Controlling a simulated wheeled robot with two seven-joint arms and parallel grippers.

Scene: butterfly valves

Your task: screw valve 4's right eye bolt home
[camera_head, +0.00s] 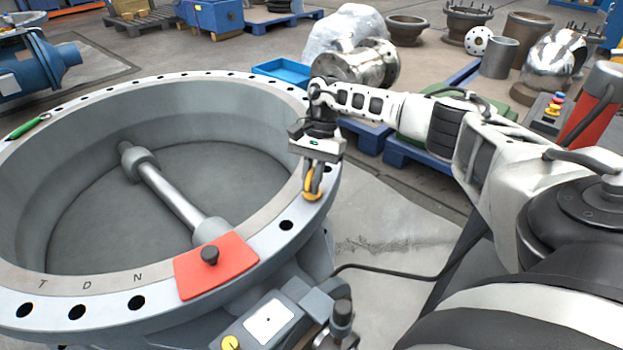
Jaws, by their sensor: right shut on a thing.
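The large grey butterfly valve (190,83) lies with its round flange facing up, and bolt holes run around the rim. A yellow-orange eye bolt (312,194) stands upright at the right side of the rim. My right gripper (314,184) points down over it and is shut on it, and its fingers hide part of the ring. The bolt's lower end is at the flange face; its thread and any gap under its collar cannot be made out. No valve number is readable. My left gripper is not in view.
A red plate (190,284) with a black knob lies on the near rim. A green-handled tool (25,129) lies on the left rim. A blue tray (268,69) and metal parts stand behind. Open floor (385,215) shows right of the valve.

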